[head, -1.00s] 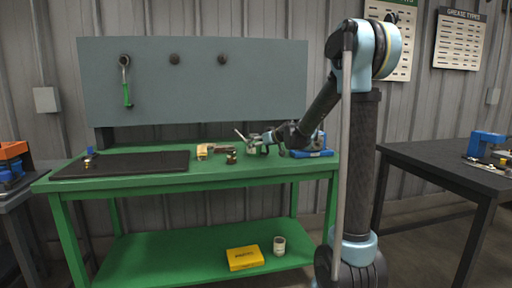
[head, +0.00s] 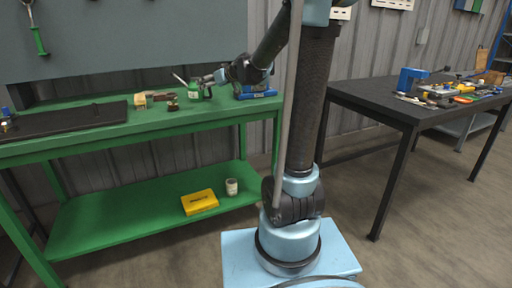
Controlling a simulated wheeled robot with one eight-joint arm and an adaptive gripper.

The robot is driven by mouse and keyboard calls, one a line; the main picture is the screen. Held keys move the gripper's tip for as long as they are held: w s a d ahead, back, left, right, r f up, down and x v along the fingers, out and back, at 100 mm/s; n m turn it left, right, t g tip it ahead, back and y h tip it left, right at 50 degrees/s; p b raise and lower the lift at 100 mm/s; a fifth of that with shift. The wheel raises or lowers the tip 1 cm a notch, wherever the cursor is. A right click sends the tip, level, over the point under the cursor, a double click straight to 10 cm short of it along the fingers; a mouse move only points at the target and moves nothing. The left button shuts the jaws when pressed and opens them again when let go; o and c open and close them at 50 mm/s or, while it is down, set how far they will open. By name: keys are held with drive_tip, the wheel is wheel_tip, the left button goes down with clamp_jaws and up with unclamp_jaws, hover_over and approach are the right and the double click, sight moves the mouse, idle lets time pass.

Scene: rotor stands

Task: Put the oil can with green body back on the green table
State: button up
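The oil can with green body (head: 194,89) is at the back right part of the green table (head: 240,108) in the head view. It has a pale label and a thin spout pointing up and left. My gripper (head: 207,84) is right beside the can, on its right side. Dark fingers show next to the can, but they are too small to tell whether they are closed on it. I cannot tell whether the can touches the tabletop.
A blue device (head: 256,92) stands right of the gripper. A small brown-red part (head: 172,102) and a wooden block (head: 140,101) lie left of the can. A black mat (head: 75,119) covers the table's left. A black table (head: 380,98) with tools stands at right.

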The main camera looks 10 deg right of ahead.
drive_tip(key=s+d+f+m+g+h, duration=0.2)
drive_tip(key=s+d+f, duration=0.4)
drive_tip(key=s, duration=0.8)
drive_tip(key=s+d+f+m+g+h, duration=0.2)
drive_tip(key=s+d+f, duration=0.5)
drive_tip(key=s, duration=0.7)
drive_tip(key=s+d+f+m+g+h, duration=0.3)
drive_tip(key=s+d+f, duration=0.4)
drive_tip(key=s, duration=0.7)
wheel_tip(320, 180, down, 2)
drive_tip(key=shift+s+f+g+h, duration=0.1)
drive_tip(key=shift+s+g+h, duration=0.25)
drive_tip(key=shift+g+h, duration=0.3)
